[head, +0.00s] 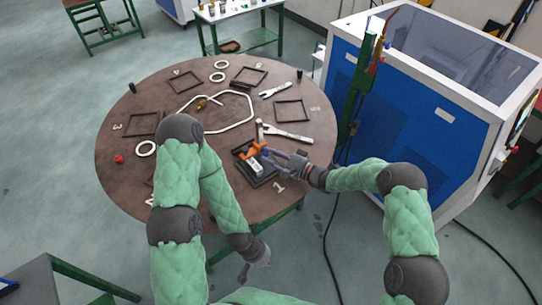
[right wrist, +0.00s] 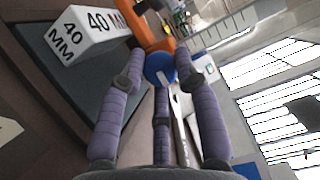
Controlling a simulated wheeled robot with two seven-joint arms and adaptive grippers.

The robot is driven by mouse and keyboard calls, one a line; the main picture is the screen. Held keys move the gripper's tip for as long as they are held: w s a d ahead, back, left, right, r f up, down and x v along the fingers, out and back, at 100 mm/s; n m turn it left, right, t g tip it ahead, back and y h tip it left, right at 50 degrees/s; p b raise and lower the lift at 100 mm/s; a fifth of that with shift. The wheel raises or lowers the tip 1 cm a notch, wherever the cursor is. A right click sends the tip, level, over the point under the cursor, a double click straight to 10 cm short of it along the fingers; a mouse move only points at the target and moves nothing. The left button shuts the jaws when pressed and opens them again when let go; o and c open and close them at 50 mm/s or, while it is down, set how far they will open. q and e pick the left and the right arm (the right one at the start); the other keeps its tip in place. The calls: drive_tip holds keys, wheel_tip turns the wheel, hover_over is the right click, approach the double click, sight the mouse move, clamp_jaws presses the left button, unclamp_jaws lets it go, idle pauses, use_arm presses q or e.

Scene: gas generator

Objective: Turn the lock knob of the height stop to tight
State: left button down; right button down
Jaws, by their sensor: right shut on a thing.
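The height stop is an orange piece (head: 252,150) standing at the near right of the round table; it also shows in the right wrist view (right wrist: 151,27). Its round blue lock knob (right wrist: 160,68) bears a short white mark. My right gripper (head: 268,157) reaches in from the right and is shut on the knob, with purple-grey fingers on both sides of it in the right wrist view (right wrist: 158,78). A white block marked 40 MM (right wrist: 90,32) stands beside the orange piece. My left gripper (head: 257,262) hangs low, beyond the table's near edge; its fingers are too small to read.
The round brown table (head: 220,95) carries dark square frames (head: 291,111), wrenches (head: 290,134), white rings (head: 146,148) and a bent white tube (head: 235,127). A red button-like thing (head: 118,159) lies at its left. A large blue-and-white machine (head: 410,115) stands close on the right.

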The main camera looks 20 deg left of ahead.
drive_tip(key=shift+s+f, duration=0.1)
drive_tip(key=shift+f, duration=0.1)
drive_tip(key=c, duration=0.9)
unclamp_jaws()
drive_tip(key=shift+r, duration=0.1)
drive_tip(key=v, duration=1.2)
